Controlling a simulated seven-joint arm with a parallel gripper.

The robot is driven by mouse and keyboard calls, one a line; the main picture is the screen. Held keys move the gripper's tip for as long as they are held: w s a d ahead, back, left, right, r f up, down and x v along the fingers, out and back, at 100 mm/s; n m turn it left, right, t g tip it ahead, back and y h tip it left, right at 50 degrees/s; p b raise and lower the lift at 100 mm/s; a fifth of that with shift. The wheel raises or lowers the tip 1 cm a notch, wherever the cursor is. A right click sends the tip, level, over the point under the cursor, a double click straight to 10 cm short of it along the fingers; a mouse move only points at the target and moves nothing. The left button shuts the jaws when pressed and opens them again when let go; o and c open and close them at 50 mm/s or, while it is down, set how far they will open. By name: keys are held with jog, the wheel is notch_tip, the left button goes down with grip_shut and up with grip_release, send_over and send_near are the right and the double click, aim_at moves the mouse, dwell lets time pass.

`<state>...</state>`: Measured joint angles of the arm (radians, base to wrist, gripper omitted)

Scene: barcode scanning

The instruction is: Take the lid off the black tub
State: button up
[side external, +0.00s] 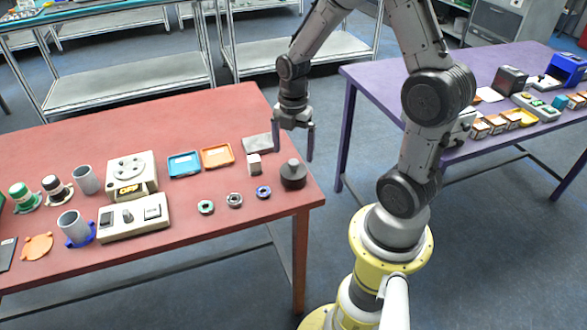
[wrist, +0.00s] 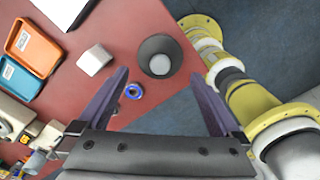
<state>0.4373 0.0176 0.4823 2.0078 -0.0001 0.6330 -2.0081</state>
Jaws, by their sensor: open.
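The black tub (side external: 293,180) stands upright near the right end of the red table. Its dark lid has a raised knob (side external: 292,163) and sits on top. In the wrist view the tub (wrist: 160,44) shows from above as a dark round shape with a lighter grey knob at its centre. My gripper (side external: 293,144) is open and empty, pointing down above the tub. In the wrist view its purple fingers reach toward the tub, one on each side in the picture, with space around it. No contact is visible.
A white block (side external: 254,165) and a blue ring (side external: 264,192) lie left of the tub, with two more rings further left. The table's right edge is close to the tub.

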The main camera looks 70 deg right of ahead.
aim_at(294, 161)
notch_tip(294, 161, down, 5)
jog(key=shift+d+f, duration=0.1)
dwell(0.3)
jog(key=c, duration=1)
jog(key=shift+r, duration=0.2)
jog(key=shift+r, duration=0.2)
jog(key=r, duration=0.3)
jog(key=shift+s+r, duration=0.15)
jog(key=shift+s, duration=0.1)
jog(key=s+a+r, duration=0.6)
jog(key=s+r, duration=0.3)
jog(key=s, duration=0.3)
